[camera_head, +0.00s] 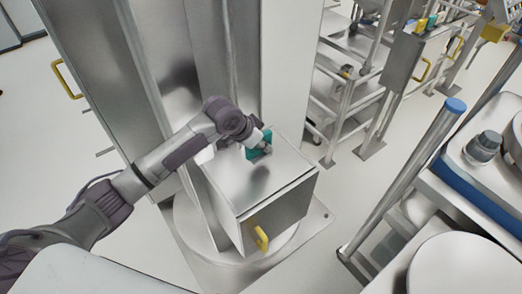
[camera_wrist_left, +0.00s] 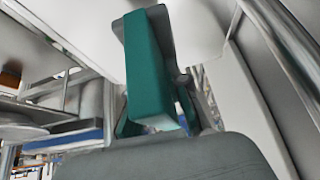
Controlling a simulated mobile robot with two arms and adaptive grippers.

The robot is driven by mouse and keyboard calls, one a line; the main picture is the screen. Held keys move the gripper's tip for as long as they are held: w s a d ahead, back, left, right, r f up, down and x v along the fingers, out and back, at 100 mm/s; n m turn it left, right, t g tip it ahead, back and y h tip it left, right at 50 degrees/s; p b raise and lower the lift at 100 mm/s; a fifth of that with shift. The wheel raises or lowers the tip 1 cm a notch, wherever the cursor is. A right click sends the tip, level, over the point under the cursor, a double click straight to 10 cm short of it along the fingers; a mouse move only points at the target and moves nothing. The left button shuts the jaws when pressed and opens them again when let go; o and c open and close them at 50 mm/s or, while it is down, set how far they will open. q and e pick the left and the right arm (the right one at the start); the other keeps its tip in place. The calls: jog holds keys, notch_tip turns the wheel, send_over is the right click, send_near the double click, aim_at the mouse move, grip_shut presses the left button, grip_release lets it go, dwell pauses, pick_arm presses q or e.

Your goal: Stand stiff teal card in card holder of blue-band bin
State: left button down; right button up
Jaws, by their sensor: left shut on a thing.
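My left gripper (camera_head: 265,141) is over the top of a metal cabinet, with its fingers shut on the stiff teal card (camera_head: 256,152). In the left wrist view the teal card (camera_wrist_left: 148,80) stands long and narrow between the fingers, partly hidden by the gripper body. I cannot tell whether the card touches the cabinet top. A metal unit with a blue band (camera_head: 463,205) stands at the right; it may be the blue-band bin. I cannot make out a card holder on it. My right gripper is not in view.
The metal cabinet (camera_head: 285,190) has a yellow handle (camera_head: 261,238) and stands against a tall metal column (camera_head: 285,60). A post with a blue cap (camera_head: 455,105) rises at the right. Metal racks (camera_head: 345,100) stand behind. Pale floor (camera_head: 350,190) is clear between cabinet and post.

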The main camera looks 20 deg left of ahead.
aim_at(261, 154)
pick_arm(q)
jog(key=f, duration=0.2)
jog(key=f+p, duration=0.1)
jog(key=shift+s+a+f, duration=0.15)
jog(key=shift+a+f, duration=0.1)
jog(key=shift+f, duration=0.5)
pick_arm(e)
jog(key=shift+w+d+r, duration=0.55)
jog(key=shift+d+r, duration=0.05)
pick_arm(q)
jog(key=c, duration=1.2)
grip_release()
jog(key=shift+o, duration=0.3)
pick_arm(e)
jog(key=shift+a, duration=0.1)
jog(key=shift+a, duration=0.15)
